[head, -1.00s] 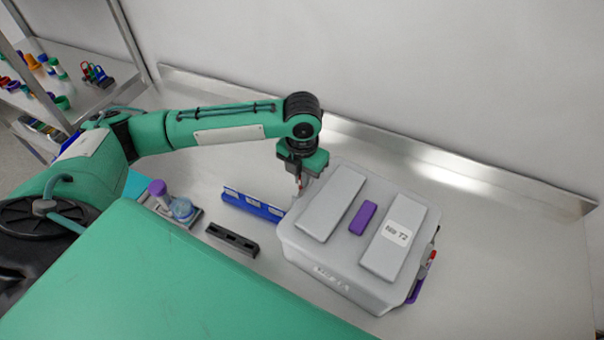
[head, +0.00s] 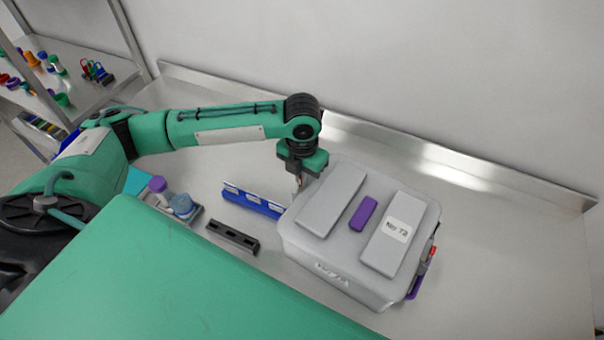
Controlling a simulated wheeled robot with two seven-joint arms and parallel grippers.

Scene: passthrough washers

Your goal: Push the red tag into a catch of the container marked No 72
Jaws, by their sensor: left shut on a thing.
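The container marked No 72 (head: 345,272) is a pale grey lidded box with a purple handle piece (head: 363,214) on its lid and a white label (head: 397,230). A purple catch (head: 414,286) shows at its right side, with a small red piece (head: 430,254) beside it. My left gripper (head: 299,182) points down at the container's far left edge. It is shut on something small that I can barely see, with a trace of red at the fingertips. The container's left catch is hidden. My right gripper is not in view.
A blue rack (head: 252,202) and a dark slotted holder (head: 232,237) lie left of the container. A tray with a purple-capped bottle (head: 158,189) and a blue-lidded jar (head: 182,206) stands further left. The counter right of the container is clear, and a metal upstand runs behind.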

